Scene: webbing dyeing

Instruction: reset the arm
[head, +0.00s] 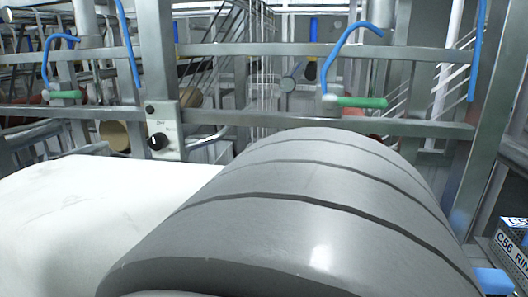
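My gripper is not in the head view, so its fingers cannot be seen. A large grey rounded form with dark seams fills the lower middle, very close to the camera; it looks like part of my own arm. A smooth white surface at the lower left also looks like part of my body. Together they hide most of what lies low in front of me.
A steel frame with a horizontal rail (420,126) spans the view ahead. It carries a switch box (164,131) with a black knob, blue bent pipes (332,60) and green valve handles (361,102). A lettered bin (513,262) stands at the lower right.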

